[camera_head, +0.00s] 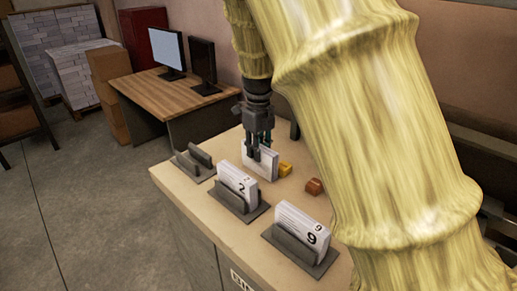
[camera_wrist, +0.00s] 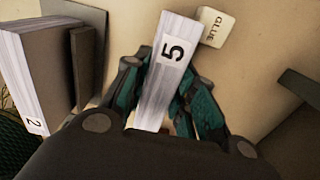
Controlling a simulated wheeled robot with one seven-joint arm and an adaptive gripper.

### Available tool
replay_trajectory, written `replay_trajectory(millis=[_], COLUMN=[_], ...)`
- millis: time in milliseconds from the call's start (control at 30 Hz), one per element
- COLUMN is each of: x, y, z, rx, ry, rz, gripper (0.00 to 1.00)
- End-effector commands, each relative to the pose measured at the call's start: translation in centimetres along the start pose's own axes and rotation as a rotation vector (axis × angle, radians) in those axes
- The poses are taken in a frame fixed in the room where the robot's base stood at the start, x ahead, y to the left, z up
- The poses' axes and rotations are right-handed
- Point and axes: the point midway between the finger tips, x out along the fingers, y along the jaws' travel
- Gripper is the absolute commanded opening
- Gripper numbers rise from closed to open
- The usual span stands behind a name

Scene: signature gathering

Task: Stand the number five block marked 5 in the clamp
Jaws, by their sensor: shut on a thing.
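The number five block (camera_head: 262,163) is a white, page-like block. In the wrist view its end label with a black 5 (camera_wrist: 173,52) faces the camera. My gripper (camera_head: 259,152) is shut on it, with a teal finger on either side, also in the wrist view (camera_wrist: 163,105). The block is upright at the table's back; whether its bottom touches the table is unclear. An empty grey clamp (camera_head: 197,163) lies left of it in the head view. Grey plates at the right of the wrist view (camera_wrist: 298,92) look like part of this clamp.
Clamps nearer the front hold white blocks marked 2 (camera_head: 239,184) and 9 (camera_head: 300,229); the 2 block shows at left in the wrist view (camera_wrist: 20,80). A yellow piece (camera_head: 285,169), a brown piece (camera_head: 314,187) and a GLUE-labelled piece (camera_wrist: 214,27) lie near the held block.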

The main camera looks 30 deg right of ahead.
Motion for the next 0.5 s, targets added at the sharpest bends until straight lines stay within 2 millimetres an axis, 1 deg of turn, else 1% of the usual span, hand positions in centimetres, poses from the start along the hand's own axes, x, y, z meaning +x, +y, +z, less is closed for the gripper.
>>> replay_trajectory(millis=[67,100,167,200,233,500], x=[0.15,0.26,0.24,0.24,0.23,0.19], y=[0.0,0.0,0.0,0.0,0.0,0.0], z=[0.0,-0.01,0.0,0.0,0.0,0.01], rx=[0.0,0.0,0.0,0.0,0.0,0.0], ry=[0.001,0.001,0.0,0.0,0.0,0.0], rz=[0.0,0.0,0.0,0.0,0.0,0.0], gripper=[0.0,0.28,0.39,0.47,0.48,0.48])
